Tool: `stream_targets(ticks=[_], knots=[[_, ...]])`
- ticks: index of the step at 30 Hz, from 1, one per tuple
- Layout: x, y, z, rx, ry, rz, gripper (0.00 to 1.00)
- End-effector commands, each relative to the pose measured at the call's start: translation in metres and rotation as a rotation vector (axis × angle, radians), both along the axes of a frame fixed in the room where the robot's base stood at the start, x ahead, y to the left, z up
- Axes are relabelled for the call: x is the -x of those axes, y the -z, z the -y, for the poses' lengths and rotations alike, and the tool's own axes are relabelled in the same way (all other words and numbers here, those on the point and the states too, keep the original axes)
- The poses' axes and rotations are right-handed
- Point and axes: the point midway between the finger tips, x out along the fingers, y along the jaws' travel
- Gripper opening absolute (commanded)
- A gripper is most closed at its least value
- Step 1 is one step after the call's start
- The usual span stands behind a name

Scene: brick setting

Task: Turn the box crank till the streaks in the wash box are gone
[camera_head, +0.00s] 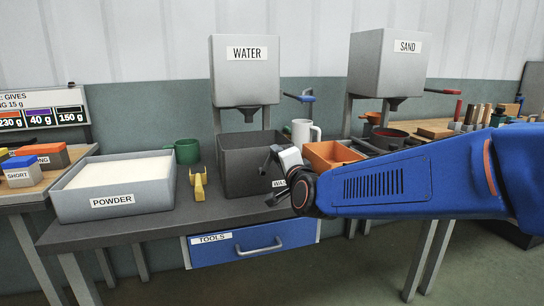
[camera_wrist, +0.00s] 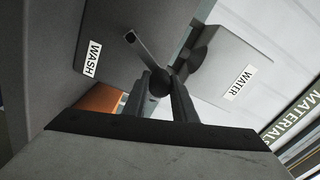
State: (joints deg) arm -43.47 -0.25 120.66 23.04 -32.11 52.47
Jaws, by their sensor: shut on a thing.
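The wash box (camera_head: 236,170) is a dark grey open box on the bench in the head view. My arm hides part of its WASH label. The wash box's wall also shows in the wrist view (camera_wrist: 62,35). The box crank (camera_wrist: 140,48), a grey bar with a dark round knob, stands out from this wall. My gripper (camera_wrist: 160,88) is shut on the crank's knob, one finger on each side. In the head view my gripper (camera_head: 272,172) is at the box's right front. The inside floor of the box and any streaks are hidden.
A water tank (camera_head: 245,85) stands behind the wash box, and a sand tank (camera_head: 388,65) to its right. A powder tray (camera_head: 112,202), a yellow tool (camera_head: 198,186), a green mug (camera_head: 187,151), a white mug (camera_head: 301,134) and an orange bin (camera_head: 330,153) are nearby.

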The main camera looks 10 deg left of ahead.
Motion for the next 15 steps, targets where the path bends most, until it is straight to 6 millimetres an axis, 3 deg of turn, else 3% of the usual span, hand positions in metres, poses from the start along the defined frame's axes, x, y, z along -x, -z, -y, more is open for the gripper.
stream_targets(ticks=[15], knots=[[-0.012,0.020,0.020,-0.334,0.001,-0.207,0.00]])
